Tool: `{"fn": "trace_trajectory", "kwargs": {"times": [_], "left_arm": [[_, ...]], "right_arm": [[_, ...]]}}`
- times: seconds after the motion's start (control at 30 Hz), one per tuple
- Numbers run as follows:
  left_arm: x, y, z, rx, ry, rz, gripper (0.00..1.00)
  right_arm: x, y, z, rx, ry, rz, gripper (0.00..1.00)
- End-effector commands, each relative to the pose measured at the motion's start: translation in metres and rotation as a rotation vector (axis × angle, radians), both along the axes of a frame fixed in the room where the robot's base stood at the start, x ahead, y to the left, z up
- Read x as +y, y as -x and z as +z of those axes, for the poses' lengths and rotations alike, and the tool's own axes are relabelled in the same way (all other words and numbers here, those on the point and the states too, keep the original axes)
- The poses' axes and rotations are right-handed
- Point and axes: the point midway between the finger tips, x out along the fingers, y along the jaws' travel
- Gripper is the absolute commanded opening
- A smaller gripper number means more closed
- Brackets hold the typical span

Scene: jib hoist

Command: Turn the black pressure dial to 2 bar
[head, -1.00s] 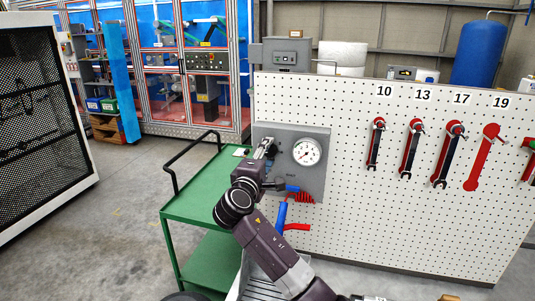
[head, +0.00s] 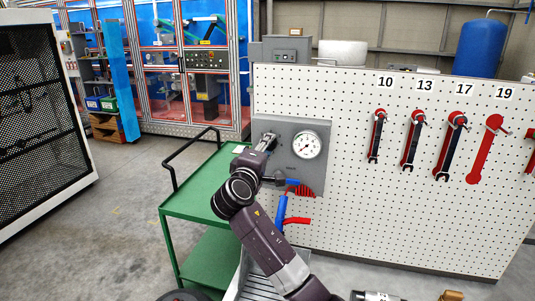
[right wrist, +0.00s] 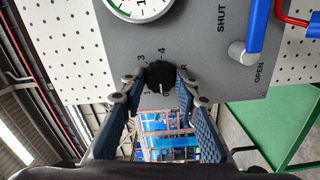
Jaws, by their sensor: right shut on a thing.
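The black pressure dial (right wrist: 160,76) is on a grey panel, with the figures 3 and 4 printed beside it in the right wrist view. My right gripper (right wrist: 161,84) has its two blue-padded fingers on either side of the dial and is shut on it. In the head view my right gripper (head: 268,143) is at the left part of the grey panel (head: 313,180) and hides the dial. The round white gauge (head: 307,145) is to its right; its needle is too small to read. The gauge's edge (right wrist: 140,6) also shows in the right wrist view. My left gripper is out of view.
A blue valve handle (right wrist: 256,28) is on the panel near the words SHUT and OPEN. Blue and red hoses (head: 296,221) hang below the panel. A green cart (head: 200,195) stands at the left. Wrenches (head: 411,140) hang on the white pegboard (head: 350,215) at the right.

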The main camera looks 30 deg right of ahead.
Motion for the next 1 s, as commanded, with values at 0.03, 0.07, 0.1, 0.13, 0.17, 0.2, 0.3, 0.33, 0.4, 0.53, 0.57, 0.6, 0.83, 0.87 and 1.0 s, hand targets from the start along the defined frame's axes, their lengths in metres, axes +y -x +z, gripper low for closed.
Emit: {"fn": "trace_trajectory", "kwargs": {"times": [0.03, 0.07, 0.1, 0.13, 0.17, 0.2, 0.3, 0.33, 0.4, 0.53, 0.57, 0.6, 0.83, 0.87, 1.0], "left_arm": [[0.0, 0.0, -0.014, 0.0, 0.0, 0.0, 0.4], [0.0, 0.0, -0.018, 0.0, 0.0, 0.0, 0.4], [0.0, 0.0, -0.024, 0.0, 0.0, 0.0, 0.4], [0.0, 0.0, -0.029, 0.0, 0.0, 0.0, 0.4], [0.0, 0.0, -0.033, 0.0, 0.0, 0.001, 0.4], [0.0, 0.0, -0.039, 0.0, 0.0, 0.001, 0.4], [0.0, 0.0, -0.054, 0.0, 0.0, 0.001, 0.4], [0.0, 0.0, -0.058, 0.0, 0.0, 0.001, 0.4], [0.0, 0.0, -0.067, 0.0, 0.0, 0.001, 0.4], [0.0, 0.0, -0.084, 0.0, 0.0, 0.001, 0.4], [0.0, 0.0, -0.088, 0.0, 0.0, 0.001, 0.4], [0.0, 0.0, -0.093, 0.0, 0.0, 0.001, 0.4], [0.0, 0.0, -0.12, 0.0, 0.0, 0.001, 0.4], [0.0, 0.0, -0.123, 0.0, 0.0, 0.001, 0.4], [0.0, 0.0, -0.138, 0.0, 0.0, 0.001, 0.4]], "right_arm": [[0.001, 0.0, -0.008, -0.029, -0.027, 0.001, 0.05], [0.001, 0.0, -0.009, -0.048, -0.044, 0.0, 0.05], [0.001, 0.0, -0.009, -0.074, -0.067, 0.001, 0.05], [0.001, 0.0, -0.009, -0.096, -0.085, 0.001, 0.05], [0.001, 0.0, -0.009, -0.117, -0.103, 0.0, 0.05], [0.001, 0.0, -0.009, -0.146, -0.128, 0.0, 0.05], [0.001, 0.0, -0.009, -0.219, -0.191, 0.0, 0.05], [0.001, 0.0, -0.009, -0.239, -0.208, 0.0, 0.05], [0.001, 0.0, -0.008, -0.291, -0.251, 0.001, 0.05], [0.001, 0.0, -0.008, -0.384, -0.332, 0.001, 0.05], [0.001, 0.0, -0.008, -0.406, -0.351, 0.0, 0.05], [0.001, 0.0, -0.009, -0.434, -0.376, 0.0, 0.05], [0.001, 0.0, -0.008, -0.6, -0.517, -0.001, 0.05], [0.001, -0.001, -0.008, -0.622, -0.536, 0.0, 0.05], [0.002, -0.001, -0.007, -0.722, -0.623, 0.0, 0.05]]}}
